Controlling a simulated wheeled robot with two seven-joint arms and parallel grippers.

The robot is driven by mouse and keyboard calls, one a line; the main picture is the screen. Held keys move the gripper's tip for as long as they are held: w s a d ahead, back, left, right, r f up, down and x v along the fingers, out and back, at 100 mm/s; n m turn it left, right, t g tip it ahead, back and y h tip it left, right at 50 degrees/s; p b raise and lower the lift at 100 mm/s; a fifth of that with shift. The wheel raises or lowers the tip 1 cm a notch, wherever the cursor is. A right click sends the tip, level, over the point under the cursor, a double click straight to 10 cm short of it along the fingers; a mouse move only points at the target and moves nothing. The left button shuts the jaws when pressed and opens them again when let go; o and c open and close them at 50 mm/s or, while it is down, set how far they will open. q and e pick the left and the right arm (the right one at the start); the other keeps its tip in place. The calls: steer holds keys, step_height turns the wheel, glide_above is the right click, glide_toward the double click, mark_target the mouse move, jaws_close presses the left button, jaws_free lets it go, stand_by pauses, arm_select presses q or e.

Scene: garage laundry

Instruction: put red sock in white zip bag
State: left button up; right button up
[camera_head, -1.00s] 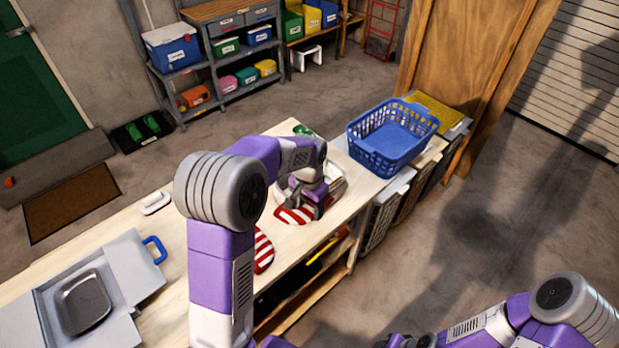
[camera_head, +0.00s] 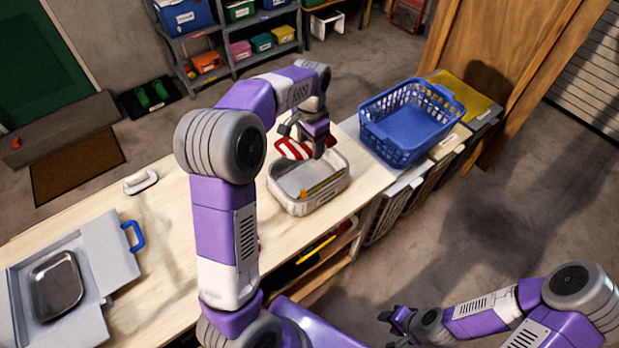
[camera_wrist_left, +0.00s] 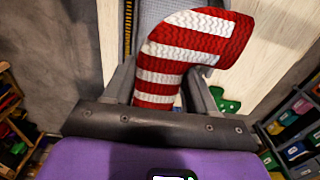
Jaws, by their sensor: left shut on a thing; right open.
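My left gripper (camera_head: 306,140) is shut on the red sock (camera_head: 292,150), which has red and white stripes. It holds the sock above the far rim of the white zip bag (camera_head: 283,203). The bag stands open on the wooden table, with a yellow zip strip at its front. In the left wrist view the sock (camera_wrist_left: 185,52) hangs between the fingers (camera_wrist_left: 165,90), its end bent to the right. Part of the bag's grey inside and yellow zip (camera_wrist_left: 128,35) shows beside it. My right gripper (camera_head: 396,318) is open and empty, low at the front, away from the table.
A blue basket (camera_head: 372,137) stands right of the bag. A white-handled item (camera_head: 140,182) and a grey case holding a metal tray (camera_head: 57,285) are on the table's left. A green thing (camera_wrist_left: 224,102) lies near the sock in the wrist view.

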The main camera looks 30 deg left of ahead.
mark_target(311, 172)
arm_select(q)
steer(key=shift+w+f+b, duration=0.15)
steer(key=shift+f+b, duration=0.15)
steer(key=shift+f, duration=0.3)
steer(key=shift+w+f+b, duration=0.15)
steer(key=shift+f+b, duration=0.1)
steer(key=shift+f, duration=0.3)
step_height(311, 172, down, 10)
steer(key=shift+s+r+b, duration=0.1)
steer(key=shift+r+b, duration=0.05)
steer(key=shift+b, duration=0.8)
arm_select(e)
steer(key=f, duration=0.4)
steer(key=shift+w, duration=0.25)
arm_select(q)
steer(key=shift+f+b, duration=0.35)
steer(key=shift+f, duration=0.25)
steer(key=o, duration=0.7)
steer(key=shift+o, duration=0.3)
arm_select(e)
steer(key=shift+f, duration=0.25)
arm_select(q)
step_height(311, 172, up, 13)
steer(key=p, duration=0.3)
steer(key=shift+r, duration=0.15)
arm_select(e)
step_height(311, 172, up, 3)
steer(key=shift+f, duration=0.1)
